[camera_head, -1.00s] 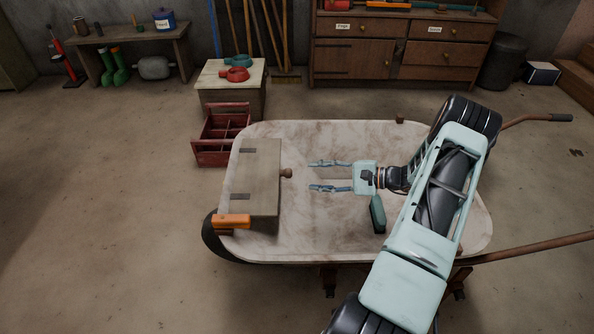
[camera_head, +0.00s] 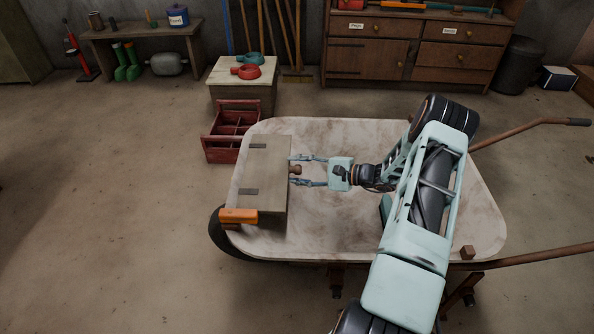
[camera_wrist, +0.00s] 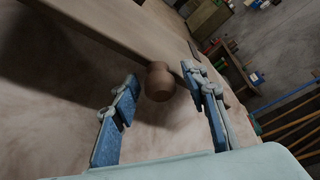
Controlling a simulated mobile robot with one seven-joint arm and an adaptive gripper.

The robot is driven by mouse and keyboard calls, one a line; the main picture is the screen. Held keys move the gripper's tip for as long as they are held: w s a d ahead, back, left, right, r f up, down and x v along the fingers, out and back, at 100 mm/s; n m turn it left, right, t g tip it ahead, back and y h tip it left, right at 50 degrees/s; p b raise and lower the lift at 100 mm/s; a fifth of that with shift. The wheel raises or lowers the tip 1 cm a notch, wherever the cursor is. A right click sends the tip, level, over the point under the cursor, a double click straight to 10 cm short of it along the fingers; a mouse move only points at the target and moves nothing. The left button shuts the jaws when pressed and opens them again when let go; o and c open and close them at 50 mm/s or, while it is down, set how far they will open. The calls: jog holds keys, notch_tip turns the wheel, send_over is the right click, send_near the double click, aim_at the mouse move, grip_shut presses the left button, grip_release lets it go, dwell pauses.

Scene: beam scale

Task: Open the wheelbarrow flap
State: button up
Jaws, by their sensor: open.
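The flap (camera_head: 266,180) is a flat wooden board with two dark hinge-like strips at the left end of the wheelbarrow (camera_head: 330,124). A round brown knob (camera_head: 297,170) sticks out from its right edge. My gripper (camera_head: 291,170) is open, with one finger on each side of the knob. In the wrist view, the knob (camera_wrist: 159,84) sits between the two blue fingers, with gaps at both sides. The flap's edge (camera_wrist: 110,28) runs behind the knob there. No grip on the knob shows.
An orange piece (camera_head: 238,216) sits at the flap's near left corner. A green object (camera_head: 384,208) in the wheelbarrow is partly hidden by my arm. A red crate (camera_head: 232,132) stands behind the wheelbarrow on the left. The tray between flap and arm is clear.

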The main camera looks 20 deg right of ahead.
jog(key=shift+c, duration=0.6)
grip_shut()
